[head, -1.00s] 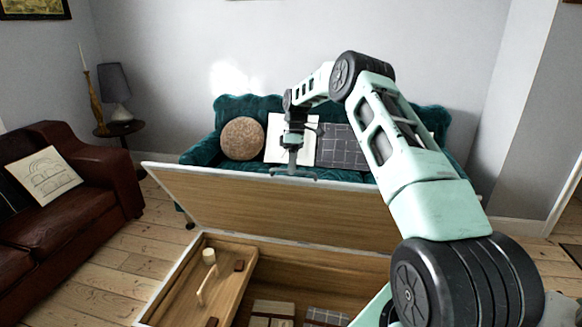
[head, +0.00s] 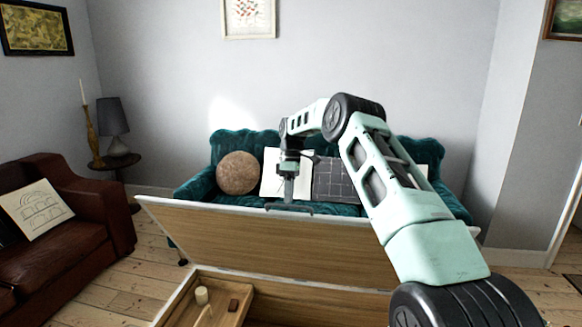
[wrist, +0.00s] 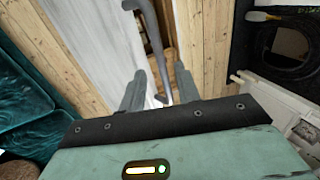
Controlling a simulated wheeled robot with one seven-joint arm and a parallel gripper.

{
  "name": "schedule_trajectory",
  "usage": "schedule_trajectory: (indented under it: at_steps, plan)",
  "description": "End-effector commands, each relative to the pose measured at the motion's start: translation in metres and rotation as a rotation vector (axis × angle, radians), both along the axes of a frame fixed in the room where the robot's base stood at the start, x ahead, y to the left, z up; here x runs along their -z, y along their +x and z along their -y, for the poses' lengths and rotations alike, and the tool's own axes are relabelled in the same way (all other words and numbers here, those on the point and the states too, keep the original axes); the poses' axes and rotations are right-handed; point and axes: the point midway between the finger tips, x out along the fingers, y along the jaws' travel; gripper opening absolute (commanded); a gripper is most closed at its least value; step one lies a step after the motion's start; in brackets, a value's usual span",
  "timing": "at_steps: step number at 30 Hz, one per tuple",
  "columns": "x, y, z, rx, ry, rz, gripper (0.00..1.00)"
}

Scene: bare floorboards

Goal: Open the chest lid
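The chest lid (head: 270,240) is raised well up and leans away at a steep angle, its wooden inner face toward me in the head view. A grey bar handle (head: 290,208) sits at its upper edge. My gripper (head: 290,196) is at this handle, above the lid edge. In the wrist view my gripper (wrist: 160,70) has its two fingers apart, and the handle (wrist: 149,30) passes between them with gaps visible on both sides. The open chest (head: 178,297) shows at the bottom of the head view, mostly cut off.
The chest holds a tray with a cream cylinder (head: 202,296) and a small brown block (head: 234,304). A teal sofa (head: 195,187) with cushions stands close behind the lid. A brown leather sofa (head: 75,245) is at left. Bare floorboards (head: 150,245) lie between them.

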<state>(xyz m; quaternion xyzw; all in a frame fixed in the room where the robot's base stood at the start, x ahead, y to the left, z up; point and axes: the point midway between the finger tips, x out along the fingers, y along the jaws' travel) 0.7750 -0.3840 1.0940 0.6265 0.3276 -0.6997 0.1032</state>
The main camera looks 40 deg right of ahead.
Motion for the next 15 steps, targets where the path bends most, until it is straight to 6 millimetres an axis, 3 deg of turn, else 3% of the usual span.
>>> schedule_trajectory:
  at_steps: [6,15]
  plan:
    - [-0.04,0.01,0.013,0.002,-0.002,0.004,0.32]
    - [-0.079,0.017,0.023,0.0,-0.002,0.003,0.32]
